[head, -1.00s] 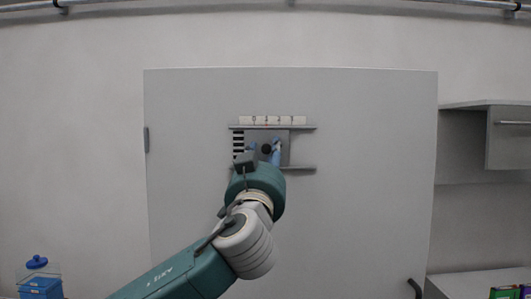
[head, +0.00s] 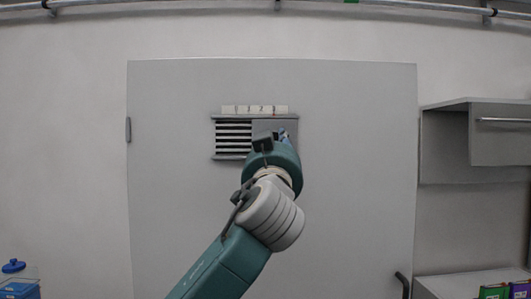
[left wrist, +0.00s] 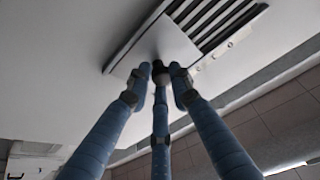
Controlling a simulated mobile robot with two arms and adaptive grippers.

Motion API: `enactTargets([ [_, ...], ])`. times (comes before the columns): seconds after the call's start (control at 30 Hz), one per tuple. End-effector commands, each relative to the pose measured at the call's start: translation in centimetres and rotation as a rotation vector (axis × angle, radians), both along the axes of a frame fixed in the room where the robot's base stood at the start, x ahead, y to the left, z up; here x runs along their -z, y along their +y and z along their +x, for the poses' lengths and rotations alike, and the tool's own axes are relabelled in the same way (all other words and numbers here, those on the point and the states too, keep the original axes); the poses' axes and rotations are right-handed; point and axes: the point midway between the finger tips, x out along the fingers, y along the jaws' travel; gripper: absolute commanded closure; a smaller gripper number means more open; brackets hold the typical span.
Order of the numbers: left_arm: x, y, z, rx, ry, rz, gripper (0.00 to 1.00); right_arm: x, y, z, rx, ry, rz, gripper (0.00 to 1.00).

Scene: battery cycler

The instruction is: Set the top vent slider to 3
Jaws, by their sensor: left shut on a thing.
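The vent (head: 233,155) is set in a large grey door panel, with a white number strip (head: 255,109) above it. Its grey slider plate (head: 275,125) is at the right end of the frame, and dark slots (head: 233,134) are uncovered on the left. My left gripper (head: 283,134) is at the slider plate; my own wrist hides part of it. In the left wrist view, the fingers (left wrist: 163,74) are closed around a dark round knob (left wrist: 178,71) on the plate (left wrist: 170,42). My right gripper is not in view.
The door panel (head: 180,200) has a dark handle (head: 402,283) at lower right. A shelf unit (head: 443,150) is on the right wall, above a counter with small boxes (head: 492,291). A blue-lidded container (head: 14,267) is at lower left.

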Motion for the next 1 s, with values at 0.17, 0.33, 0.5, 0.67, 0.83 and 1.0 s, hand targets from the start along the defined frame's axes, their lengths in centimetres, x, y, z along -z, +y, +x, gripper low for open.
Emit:
enactTargets([
  [0.17, -0.6, -0.4, -0.3, 0.008, -0.011, 0.003, 1.00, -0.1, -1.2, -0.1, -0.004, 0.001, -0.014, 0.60],
  [0.33, -0.6, -0.4, -0.3, 0.010, -0.012, 0.003, 0.72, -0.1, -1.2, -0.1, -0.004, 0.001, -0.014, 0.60],
  [0.5, -0.4, -0.4, -0.2, 0.009, -0.008, 0.003, 0.62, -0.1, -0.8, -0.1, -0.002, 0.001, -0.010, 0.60],
  [0.67, -0.2, -0.3, -0.1, 0.007, -0.004, 0.002, 0.62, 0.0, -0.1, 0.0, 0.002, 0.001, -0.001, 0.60],
  [0.83, 0.3, -0.3, -1.2, 0.009, -0.004, 0.001, 0.62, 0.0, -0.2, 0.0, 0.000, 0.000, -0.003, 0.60],
  [1.0, 1.4, -0.1, -4.0, 0.013, -0.004, 0.001, 0.62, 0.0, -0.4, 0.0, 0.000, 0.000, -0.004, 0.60],
])
